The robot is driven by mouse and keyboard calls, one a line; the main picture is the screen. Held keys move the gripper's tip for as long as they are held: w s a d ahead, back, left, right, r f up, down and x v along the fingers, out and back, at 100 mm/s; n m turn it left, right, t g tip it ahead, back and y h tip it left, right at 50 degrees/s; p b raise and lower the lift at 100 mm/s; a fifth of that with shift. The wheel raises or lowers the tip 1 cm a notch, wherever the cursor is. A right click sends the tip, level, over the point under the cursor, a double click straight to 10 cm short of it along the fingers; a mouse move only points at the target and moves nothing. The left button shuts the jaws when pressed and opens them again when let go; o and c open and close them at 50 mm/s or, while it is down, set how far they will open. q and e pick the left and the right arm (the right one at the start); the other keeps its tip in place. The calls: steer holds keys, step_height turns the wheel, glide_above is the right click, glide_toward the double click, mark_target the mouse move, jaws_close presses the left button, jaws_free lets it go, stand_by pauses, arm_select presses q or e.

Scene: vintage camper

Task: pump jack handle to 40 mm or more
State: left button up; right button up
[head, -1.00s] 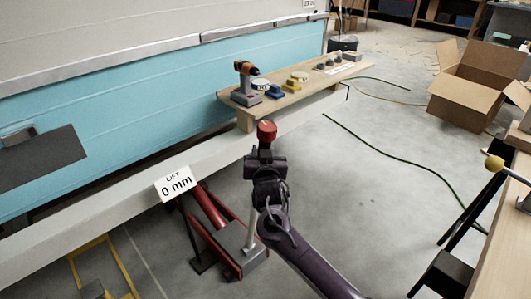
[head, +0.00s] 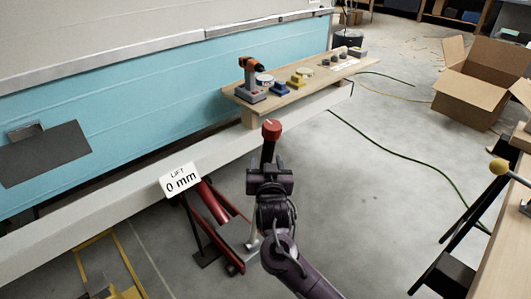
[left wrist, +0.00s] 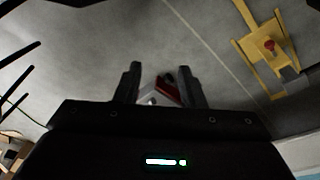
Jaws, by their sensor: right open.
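The red floor jack (head: 213,204) stands under the white chassis rail. A sign (head: 181,180) on the rail reads LIFT 0 mm. The jack handle rises from the jack's base as a grey pole, and its black upper part ends in a red knob (head: 271,128). My right gripper (head: 270,172) is open at the handle's black upper part, below the knob. It hides the handle's middle, and I cannot tell if it touches. My left gripper (left wrist: 161,78) shows only in the left wrist view, open and empty, with part of a red and grey object beyond its fingers.
A wooden board (head: 300,85) at the back holds an orange drill (head: 251,77) and small items. An open cardboard box (head: 480,85) and a green hose (head: 400,150) lie right on the floor. A yellow frame (left wrist: 265,45) stands on the floor. Floor right of my arm is mostly clear.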

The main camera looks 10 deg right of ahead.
steer(key=shift+s, duration=0.3)
